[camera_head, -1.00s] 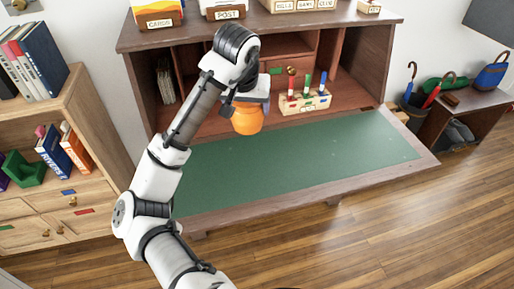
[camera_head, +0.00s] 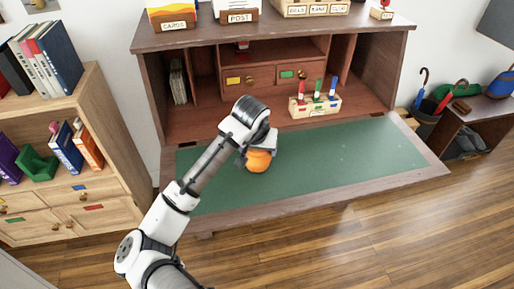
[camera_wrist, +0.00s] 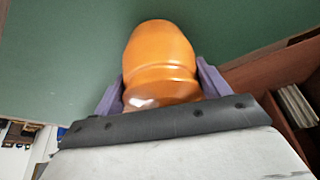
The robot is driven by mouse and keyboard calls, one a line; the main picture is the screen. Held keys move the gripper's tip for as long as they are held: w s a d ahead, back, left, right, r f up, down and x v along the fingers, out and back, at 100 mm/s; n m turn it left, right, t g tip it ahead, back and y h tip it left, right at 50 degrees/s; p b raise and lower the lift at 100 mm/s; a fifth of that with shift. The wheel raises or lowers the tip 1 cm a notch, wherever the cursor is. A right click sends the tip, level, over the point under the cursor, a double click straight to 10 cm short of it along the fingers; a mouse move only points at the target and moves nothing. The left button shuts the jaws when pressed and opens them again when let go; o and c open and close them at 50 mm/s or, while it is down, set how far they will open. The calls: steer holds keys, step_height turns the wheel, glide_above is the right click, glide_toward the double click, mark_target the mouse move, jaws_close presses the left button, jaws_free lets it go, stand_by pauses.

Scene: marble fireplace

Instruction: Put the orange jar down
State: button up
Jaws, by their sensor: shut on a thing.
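The orange jar (camera_head: 258,161) is at my gripper over the green writing surface (camera_head: 340,155) of the desk, left of its middle. In the wrist view the jar (camera_wrist: 161,62) sits between the two purple fingers of my gripper (camera_wrist: 160,88), which is shut on it. The jar's near end is partly hidden by the gripper body. I cannot tell whether the jar touches the green surface or is a little above it.
A wooden holder (camera_head: 315,107) with several coloured pens stands at the back of the desk. Small drawers (camera_head: 262,77) are behind it. A bookshelf (camera_head: 105,130) stands on the left. The green surface right of the jar is clear.

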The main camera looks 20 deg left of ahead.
steer(key=o, duration=1.2)
steer(key=shift+f, duration=0.1)
